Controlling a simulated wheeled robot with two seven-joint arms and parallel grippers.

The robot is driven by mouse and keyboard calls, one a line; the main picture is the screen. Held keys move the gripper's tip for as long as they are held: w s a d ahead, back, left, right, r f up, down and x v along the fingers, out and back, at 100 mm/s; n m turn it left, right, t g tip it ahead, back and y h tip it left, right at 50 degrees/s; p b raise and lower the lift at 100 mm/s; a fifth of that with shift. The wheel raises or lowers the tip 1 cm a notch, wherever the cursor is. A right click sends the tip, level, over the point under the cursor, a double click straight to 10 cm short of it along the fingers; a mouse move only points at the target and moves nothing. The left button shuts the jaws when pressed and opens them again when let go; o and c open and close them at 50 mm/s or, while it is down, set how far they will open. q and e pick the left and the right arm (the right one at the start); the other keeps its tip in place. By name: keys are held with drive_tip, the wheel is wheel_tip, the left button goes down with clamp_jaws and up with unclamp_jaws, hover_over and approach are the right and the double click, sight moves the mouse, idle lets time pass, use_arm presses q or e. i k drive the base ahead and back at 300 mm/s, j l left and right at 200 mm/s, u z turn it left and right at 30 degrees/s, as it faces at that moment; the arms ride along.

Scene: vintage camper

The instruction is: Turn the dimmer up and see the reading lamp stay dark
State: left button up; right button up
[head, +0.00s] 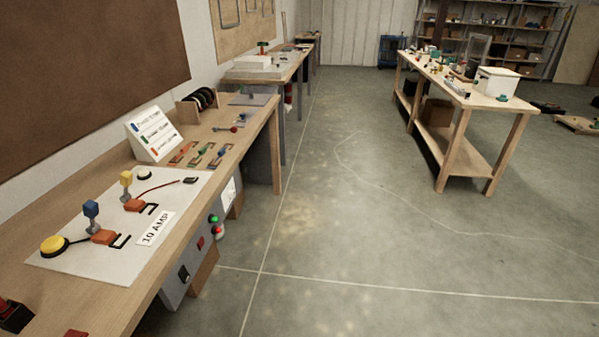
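A white panel (70,262) lies on the long wooden bench at left, with a "10 AMP" label (156,229). A yellow dome (54,245) on a black base sits at its near left corner, with a black lead. A small pale dome (144,175) on a dark base sits at its far end; I cannot tell whether either is the reading lamp. A blue-topped piece (91,210) and a yellow-topped piece (126,180) stand upright beside orange blocks. I cannot pick out the dimmer for certain. Neither gripper is in view.
A grey box (172,292) with switches and a green button hangs at the bench front. A sign stand (153,134) and colored fuse-like parts (202,152) lie farther along. A second bench (481,112) stands at right. The floor between is clear.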

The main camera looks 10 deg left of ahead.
sight(231, 193)
drive_tip(key=i+l, duration=0.1)
drive_tip(key=i, duration=0.65)
drive_tip(key=i+l+u, duration=0.15)
drive_tip(key=i, duration=0.6)
